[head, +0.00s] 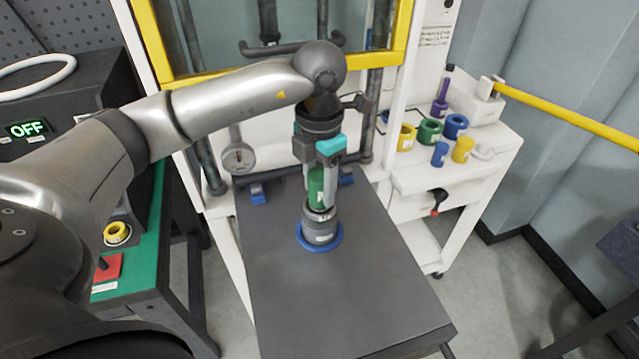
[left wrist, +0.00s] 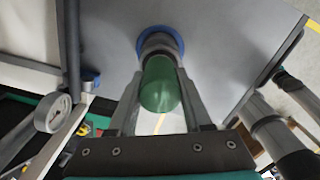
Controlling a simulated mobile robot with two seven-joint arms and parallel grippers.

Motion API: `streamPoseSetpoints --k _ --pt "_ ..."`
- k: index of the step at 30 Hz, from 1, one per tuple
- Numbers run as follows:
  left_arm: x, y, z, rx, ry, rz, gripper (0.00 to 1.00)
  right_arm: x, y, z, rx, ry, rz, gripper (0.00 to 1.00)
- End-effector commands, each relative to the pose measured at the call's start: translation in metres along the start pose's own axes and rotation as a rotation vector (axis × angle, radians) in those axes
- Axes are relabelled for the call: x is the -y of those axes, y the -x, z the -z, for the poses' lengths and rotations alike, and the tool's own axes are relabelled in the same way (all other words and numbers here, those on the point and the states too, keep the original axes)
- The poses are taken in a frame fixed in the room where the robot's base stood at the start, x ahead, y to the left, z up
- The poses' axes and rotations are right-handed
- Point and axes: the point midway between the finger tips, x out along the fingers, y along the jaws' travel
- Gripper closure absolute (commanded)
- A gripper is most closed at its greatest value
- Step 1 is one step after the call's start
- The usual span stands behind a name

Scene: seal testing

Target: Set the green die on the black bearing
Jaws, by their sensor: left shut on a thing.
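The green die (head: 317,187) is a green cylinder held between the fingers of my left gripper (head: 321,190). It also shows between the fingers in the left wrist view (left wrist: 160,85). Directly below it stands a grey metal cylindrical piece (head: 321,232) on a blue ring (head: 331,246) on the dark table. In the left wrist view this piece (left wrist: 157,44) shows just beyond the die. The die is in line with it and very close; I cannot tell whether they touch. I cannot clearly make out which part is the black bearing. My right gripper is not seen.
A white side table (head: 475,178) at right holds several yellow, green, blue and purple rings and cylinders. A round gauge (head: 238,158) and a yellow-framed window stand behind. The dark table (head: 345,300) is clear in front. A yellow ring (head: 117,233) is at left.

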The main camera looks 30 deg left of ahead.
Motion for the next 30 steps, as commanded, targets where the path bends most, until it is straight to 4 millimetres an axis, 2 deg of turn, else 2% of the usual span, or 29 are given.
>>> streamPoseSetpoints --k 17,18,21,30 --pt "-0.0002 -0.0052 -0.0004 0.002 0.0 0.0 1.0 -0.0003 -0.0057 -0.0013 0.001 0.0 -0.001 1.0" --pt "-0.0002 -0.0054 -0.0004 0.002 0.0 0.0 0.49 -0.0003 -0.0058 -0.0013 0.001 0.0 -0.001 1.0" --pt "-0.0002 -0.0048 -0.0004 0.002 0.0 0.0 0.41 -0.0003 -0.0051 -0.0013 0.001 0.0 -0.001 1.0" --pt "-0.0001 -0.0052 -0.0001 0.001 0.0 0.0 0.41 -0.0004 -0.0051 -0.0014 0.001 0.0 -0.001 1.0"
